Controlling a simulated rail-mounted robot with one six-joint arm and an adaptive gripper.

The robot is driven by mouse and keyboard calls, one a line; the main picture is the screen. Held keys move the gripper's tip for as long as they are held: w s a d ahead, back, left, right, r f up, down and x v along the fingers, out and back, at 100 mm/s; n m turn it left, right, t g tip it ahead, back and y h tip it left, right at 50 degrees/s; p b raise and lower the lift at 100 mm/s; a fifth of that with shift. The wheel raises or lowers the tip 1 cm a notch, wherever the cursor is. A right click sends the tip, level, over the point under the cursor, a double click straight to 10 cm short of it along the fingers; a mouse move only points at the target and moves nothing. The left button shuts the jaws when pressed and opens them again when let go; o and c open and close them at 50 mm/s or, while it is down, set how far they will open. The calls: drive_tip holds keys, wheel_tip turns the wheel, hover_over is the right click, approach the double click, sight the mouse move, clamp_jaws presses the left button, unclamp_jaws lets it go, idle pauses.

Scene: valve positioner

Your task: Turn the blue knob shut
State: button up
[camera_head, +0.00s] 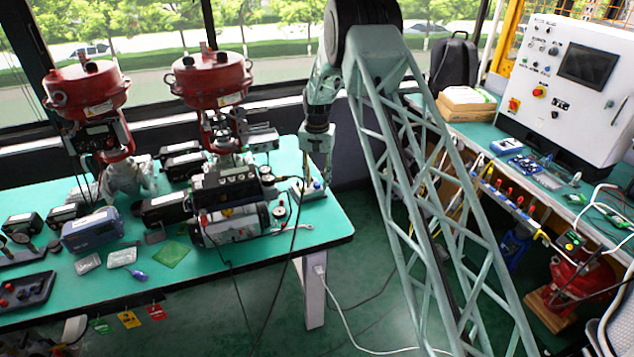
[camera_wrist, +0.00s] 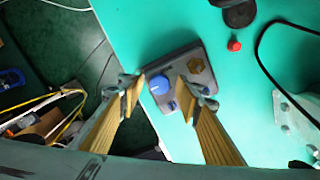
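A small grey valve block (camera_wrist: 180,75) lies on the green table, with a round blue knob (camera_wrist: 158,85) on its top. The knob has a white mark. A smaller blue part (camera_wrist: 172,105) and a brass hexagonal fitting (camera_wrist: 196,65) are on the same block. My gripper (camera_wrist: 157,94) points down over the block with its two brass-coloured fingers apart. The blue knob appears in the gap between the fingertips, and I see no contact. In the head view, my gripper (camera_head: 313,180) is low at the table's right end, partly hiding the block.
A red button-like part (camera_wrist: 234,45) and a black cable (camera_wrist: 262,60) are beside the block. In the head view, a valve positioner assembly (camera_head: 232,205) stands just left of my gripper. The green table (camera_head: 325,225) ends close on the right, with open floor beyond.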

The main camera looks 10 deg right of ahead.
sight(317, 184)
drive_tip(key=shift+r, duration=0.1)
wheel_tip(317, 184, up, 12)
idle(1.0)
drive_tip(key=s+r+n+t, duration=0.1)
drive_tip(key=s+r, duration=0.6)
drive_tip(key=r, duration=0.3)
drive_tip(key=s+r, duration=0.7)
drive_tip(key=r, duration=0.4)
drive_tip(key=s+r+n+t, duration=0.1)
drive_tip(key=s+r, duration=1)
drive_tip(key=s, duration=0.5)
drive_tip(key=s+r+n+t, duration=0.1)
drive_tip(key=s+r, duration=0.1)
drive_tip(key=s, duration=0.9)
drive_tip(key=s+r, duration=0.3)
drive_tip(key=s, duration=0.7)
drive_tip(key=s+f, duration=0.2)
drive_tip(key=s, duration=0.8)
drive_tip(key=s+f+n+t+b, duration=0.1)
drive_tip(key=s+f, duration=0.2)
drive_tip(key=s, duration=0.7)
drive_tip(key=shift+d, duration=0.35)
